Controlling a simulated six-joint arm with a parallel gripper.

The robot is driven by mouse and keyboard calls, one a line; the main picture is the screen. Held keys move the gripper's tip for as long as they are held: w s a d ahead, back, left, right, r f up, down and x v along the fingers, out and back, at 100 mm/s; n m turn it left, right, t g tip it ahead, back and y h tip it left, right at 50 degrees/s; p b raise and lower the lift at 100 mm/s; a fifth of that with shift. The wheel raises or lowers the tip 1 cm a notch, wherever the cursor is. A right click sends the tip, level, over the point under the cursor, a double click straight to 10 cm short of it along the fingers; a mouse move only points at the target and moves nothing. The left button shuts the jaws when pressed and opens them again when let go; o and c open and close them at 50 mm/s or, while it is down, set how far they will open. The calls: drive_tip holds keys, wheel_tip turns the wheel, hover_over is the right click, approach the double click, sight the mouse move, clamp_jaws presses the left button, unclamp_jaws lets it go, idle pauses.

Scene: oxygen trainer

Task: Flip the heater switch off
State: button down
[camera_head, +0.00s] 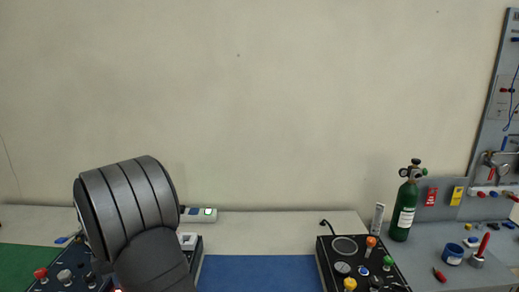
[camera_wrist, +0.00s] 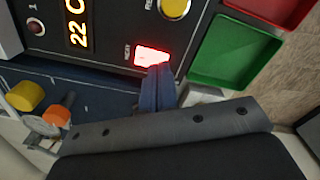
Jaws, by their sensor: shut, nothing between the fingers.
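The heater switch (camera_wrist: 152,55) is a small rectangular rocker glowing white and red on a dark panel (camera_wrist: 110,30) in the wrist view. A display (camera_wrist: 77,32) beside it reads 22 C in yellow. My gripper (camera_wrist: 160,72) is shut and empty, its blue-grey fingertips at the lower edge of the switch. I cannot tell whether they touch it. In the head view my arm covers most of the left control box (camera_head: 65,278) and hides the gripper and the switch.
A yellow button (camera_wrist: 174,7) and a green tray (camera_wrist: 235,48) lie near the switch. In the head view a second control box (camera_head: 325,264), a green cylinder (camera_head: 404,212) and a small blue cup (camera_head: 453,254) stand at the right. The blue mat (camera_head: 255,272) is clear.

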drive_tip(key=shift+f, duration=0.7)
idle(0.3)
drive_tip(key=shift+r, duration=3.55)
drive_tip(key=shift+f, duration=0.1)
